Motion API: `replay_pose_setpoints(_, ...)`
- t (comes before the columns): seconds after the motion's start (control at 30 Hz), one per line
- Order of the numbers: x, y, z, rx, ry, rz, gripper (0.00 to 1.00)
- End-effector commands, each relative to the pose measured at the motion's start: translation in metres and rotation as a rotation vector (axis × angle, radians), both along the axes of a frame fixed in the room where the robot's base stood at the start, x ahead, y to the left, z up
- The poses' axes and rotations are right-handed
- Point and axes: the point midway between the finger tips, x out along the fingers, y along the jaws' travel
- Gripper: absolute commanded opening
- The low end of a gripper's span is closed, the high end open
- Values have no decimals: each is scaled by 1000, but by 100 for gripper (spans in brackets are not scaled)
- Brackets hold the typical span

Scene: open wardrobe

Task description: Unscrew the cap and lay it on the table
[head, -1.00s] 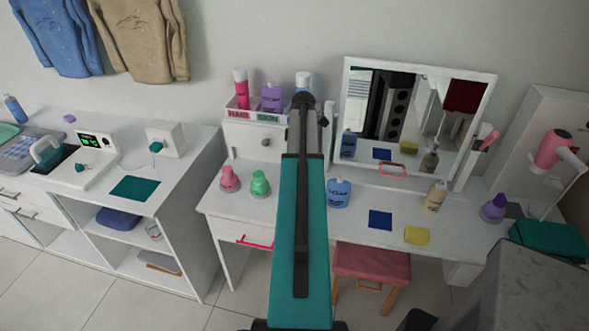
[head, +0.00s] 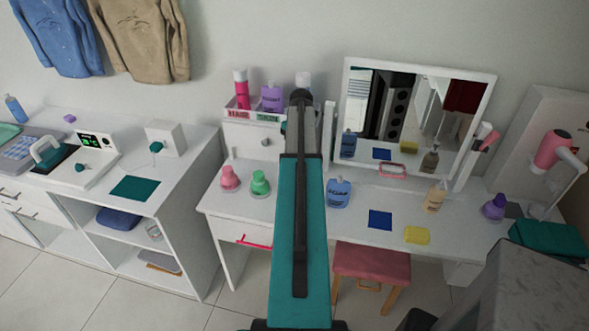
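A blue bottle (head: 338,193) stands upright on the white dressing table (head: 300,207), just right of my arm. A beige bottle (head: 434,197) stands further right, in front of the mirror. A purple bottle (head: 494,208) stands near the table's right end. A pink bottle-like item (head: 230,179) and a green one (head: 260,183) stand left of my arm. I cannot tell which cap the task means, and no loose cap is clear. My teal and dark arm covers the middle of the view; my gripper is hidden behind it.
The framed mirror (head: 490,90) stands at the back. A raised shelf holds a red bottle (head: 241,90) and a purple bottle (head: 272,98). A pink stool (head: 372,261) stands below.

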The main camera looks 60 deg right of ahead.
Motion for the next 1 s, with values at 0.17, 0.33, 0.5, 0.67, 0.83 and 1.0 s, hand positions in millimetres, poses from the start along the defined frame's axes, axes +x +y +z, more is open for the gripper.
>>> replay_pose_setpoints(0.17, -1, 0, 0, 0, 1, 43, 6)
replay_pose_setpoints(0.33, -1, 0, 0, 0, 1, 42, 6)
replay_pose_setpoints(0.5, 0, 0, 0, 0, 1, 41, 53)
replay_pose_setpoints(0.67, 0, 0, 0, 0, 0, 40, 53)
replay_pose_setpoints(0.83, 0, 0, 0, 0, 0, 40, 50)
replay_pose_setpoints(1.0, 0, 0, 0, 0, 0, 30, 50)
